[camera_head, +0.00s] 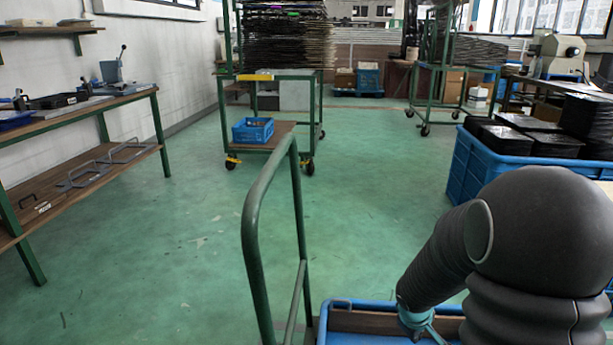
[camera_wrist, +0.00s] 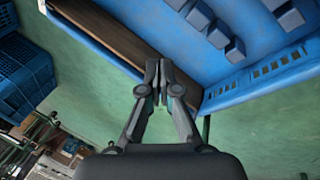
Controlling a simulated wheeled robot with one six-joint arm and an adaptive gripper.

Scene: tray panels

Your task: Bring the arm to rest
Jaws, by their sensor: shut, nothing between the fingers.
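My gripper (camera_wrist: 158,82) shows in the middle of the wrist view with its two fingers together. Nothing is held between them. Its fingertips overlap the near edge of a blue tray (camera_wrist: 225,100) in the picture; I cannot tell whether they touch it. In the head view my dark arm fills the lower right and bends down towards a blue tray (camera_head: 345,304) at the bottom edge. The fingers are hidden there.
A green handrail (camera_head: 252,240) stands left of my arm. A blue crate (camera_head: 463,172) with black trays (camera_head: 550,143) is close at the right. A green workbench (camera_head: 85,112) lines the left wall. A trolley (camera_head: 292,78) stands behind. The green floor between is clear.

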